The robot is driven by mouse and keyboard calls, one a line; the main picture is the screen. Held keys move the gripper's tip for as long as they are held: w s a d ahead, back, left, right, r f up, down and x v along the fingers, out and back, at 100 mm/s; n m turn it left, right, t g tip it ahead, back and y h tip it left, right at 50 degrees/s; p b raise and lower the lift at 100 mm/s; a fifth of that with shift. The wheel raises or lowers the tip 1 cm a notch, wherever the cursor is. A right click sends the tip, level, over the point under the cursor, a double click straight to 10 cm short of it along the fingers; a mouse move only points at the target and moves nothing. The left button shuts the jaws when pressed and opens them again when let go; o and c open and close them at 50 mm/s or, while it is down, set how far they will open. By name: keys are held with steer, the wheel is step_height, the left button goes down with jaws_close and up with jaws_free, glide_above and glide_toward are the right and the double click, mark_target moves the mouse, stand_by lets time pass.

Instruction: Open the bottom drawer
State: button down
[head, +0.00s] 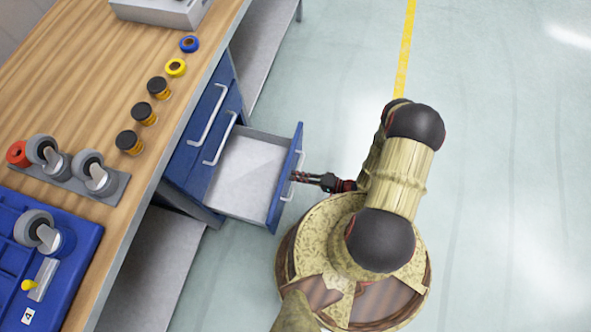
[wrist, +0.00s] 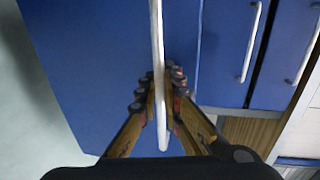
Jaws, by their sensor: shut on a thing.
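The bottom drawer (head: 243,178) is pulled well out of the blue cabinet and its inside looks empty in the head view. Its blue front (wrist: 90,70) fills much of the wrist view. Its white handle (wrist: 157,60) runs between the fingers of my gripper (wrist: 157,98), which is shut on it. In the head view my gripper (head: 301,177) reaches the outer side of the drawer front from the right.
Two drawers above, with white handles (head: 208,115), are shut. The floor (head: 500,150) to the right is clear.

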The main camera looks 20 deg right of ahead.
steer(key=shift+s+d, duration=0.3)
steer(key=shift+d, duration=0.05)
steer(key=c, duration=2)
jaws_free()
steer(key=v, duration=1.2)
steer(key=shift+f, duration=0.1)
